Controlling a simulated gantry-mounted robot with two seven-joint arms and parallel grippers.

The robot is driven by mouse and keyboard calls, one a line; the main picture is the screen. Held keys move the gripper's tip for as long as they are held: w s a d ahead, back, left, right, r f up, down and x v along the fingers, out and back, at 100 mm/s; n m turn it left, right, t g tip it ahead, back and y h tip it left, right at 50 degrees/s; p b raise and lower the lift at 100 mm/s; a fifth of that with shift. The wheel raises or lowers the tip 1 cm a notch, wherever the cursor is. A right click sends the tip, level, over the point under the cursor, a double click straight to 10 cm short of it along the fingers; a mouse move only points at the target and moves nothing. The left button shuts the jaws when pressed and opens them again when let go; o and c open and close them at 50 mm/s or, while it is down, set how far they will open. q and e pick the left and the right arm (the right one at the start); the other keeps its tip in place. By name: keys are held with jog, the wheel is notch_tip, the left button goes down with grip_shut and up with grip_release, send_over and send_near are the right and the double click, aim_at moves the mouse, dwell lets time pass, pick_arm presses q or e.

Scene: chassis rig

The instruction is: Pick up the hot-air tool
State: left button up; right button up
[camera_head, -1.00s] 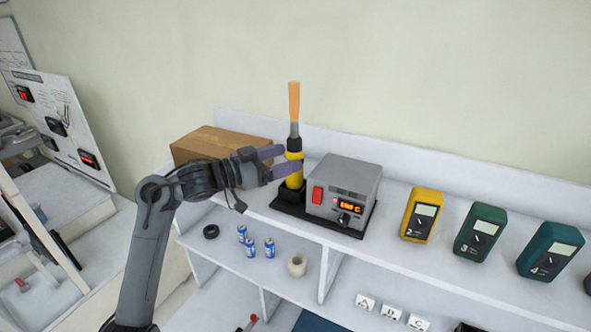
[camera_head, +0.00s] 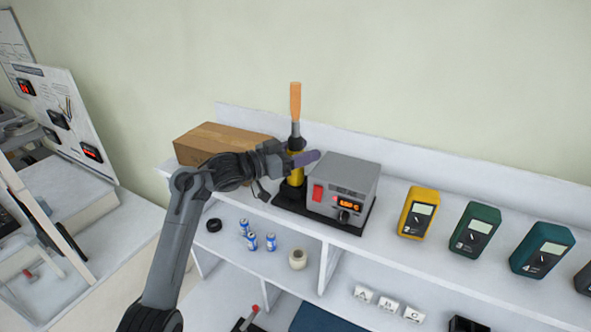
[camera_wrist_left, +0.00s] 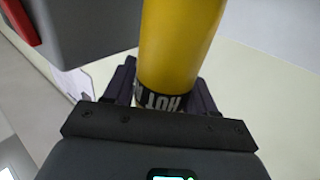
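The hot-air tool (camera_head: 295,178) stands upright in the base beside its grey control box, with a yellow body, black bands and an orange top. It is partly hidden by my left gripper (camera_head: 304,158), which reaches across it from the left. In the left wrist view the tool's yellow body (camera_wrist_left: 180,40) runs down between the two dark fingers, with a black label reading "HOT". The fingers lie close on both sides of the tool. I cannot tell whether they press on it. My right gripper is out of view.
The grey control box (camera_head: 350,183) with a red switch and lit display stands right of the tool. A cardboard box (camera_head: 215,143) is behind my arm. Several meters (camera_head: 417,212) line the shelf at right.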

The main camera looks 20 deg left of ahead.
pick_arm(q)
grip_shut()
jog(key=shift+r, duration=0.1)
